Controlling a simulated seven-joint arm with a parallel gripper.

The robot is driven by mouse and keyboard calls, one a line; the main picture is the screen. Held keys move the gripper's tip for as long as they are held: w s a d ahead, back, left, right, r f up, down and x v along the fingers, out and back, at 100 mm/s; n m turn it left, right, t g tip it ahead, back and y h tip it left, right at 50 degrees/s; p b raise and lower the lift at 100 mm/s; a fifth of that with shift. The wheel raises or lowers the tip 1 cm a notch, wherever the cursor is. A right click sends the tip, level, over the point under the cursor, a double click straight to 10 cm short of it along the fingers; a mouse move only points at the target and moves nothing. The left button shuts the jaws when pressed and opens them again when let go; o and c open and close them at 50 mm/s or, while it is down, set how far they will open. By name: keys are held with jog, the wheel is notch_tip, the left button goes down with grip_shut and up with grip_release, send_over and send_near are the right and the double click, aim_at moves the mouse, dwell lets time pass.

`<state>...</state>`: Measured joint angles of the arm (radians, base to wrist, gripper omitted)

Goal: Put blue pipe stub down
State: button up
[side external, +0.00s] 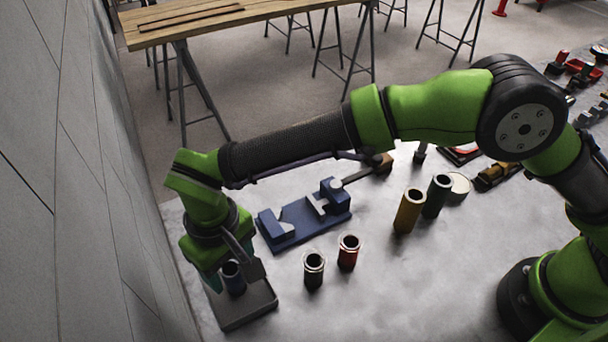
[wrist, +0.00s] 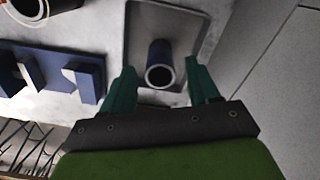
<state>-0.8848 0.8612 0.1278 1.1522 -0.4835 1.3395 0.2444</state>
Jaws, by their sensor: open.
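The blue pipe stub (side external: 233,278) stands upright on a dark grey square tray (side external: 250,312) near the wall side of the table. In the wrist view the stub (wrist: 159,66) shows its round open end between my gripper's two teal fingers (wrist: 160,88), with gaps on both sides. My gripper (side external: 228,276) is open around the stub and does not grip it. In the wrist view the tray (wrist: 209,14) lies beneath the stub. Part of the stub is hidden behind my gripper in the side view.
A blue fixture (side external: 305,215) stands right behind the tray. A black pipe stub (side external: 314,270) and a red one (side external: 348,253) stand to the right. A tall yellow pipe (side external: 408,212) and a dark one (side external: 436,197) stand farther right. A panelled wall (side external: 85,200) rises at the left.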

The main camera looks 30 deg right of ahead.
aim_at(231, 268)
notch_tip(231, 268, up, 10)
jog(key=w+d+r+m+t+y, duration=0.15)
jog(key=w+d+r, duration=0.25)
jog(key=d+r, duration=0.6)
jog(key=s+d+r+m+t+y, duration=0.1)
jog(key=s+d+m+t, duration=0.15)
jog(key=d, duration=0.95)
jog(key=s+d+r+m+t, duration=0.1)
jog(key=s+d+m, duration=0.15)
jog(key=d, duration=0.95)
jog(key=s+d+f+m+t, duration=0.2)
jog(key=s+d+f, duration=0.1)
jog(key=s+d, duration=0.4)
jog(key=shift+d+f, duration=0.15)
jog(key=shift+f, duration=0.2)
jog(key=shift+h, duration=0.25)
